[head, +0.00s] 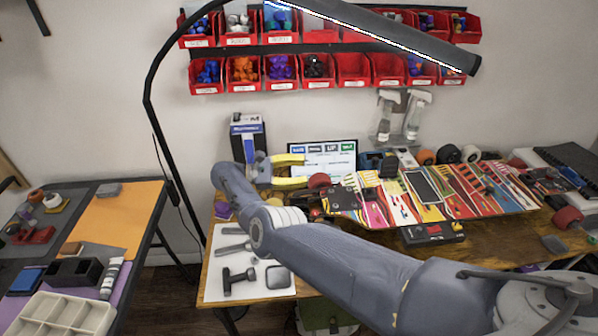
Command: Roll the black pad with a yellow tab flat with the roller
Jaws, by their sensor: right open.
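A dark rectangular pad (423,187) lies on the colourful skateboard deck (512,196) on the wooden bench; its yellow tab is too small to make out for sure. A black T-shaped tool (238,279), which looks like the roller, lies on the white mat (218,292) at the bench's left end. My right gripper (298,171) is open and empty, its yellow fingers apart and pointing right. It is left of the deck and above the back of the bench. My left gripper is not in view.
A dark square piece (279,277) and grey tools lie on the white mat. A black tray (433,234) stands in front of the deck. A lamp arm (150,90) arches overhead. A side table (120,218) stands left, across a gap.

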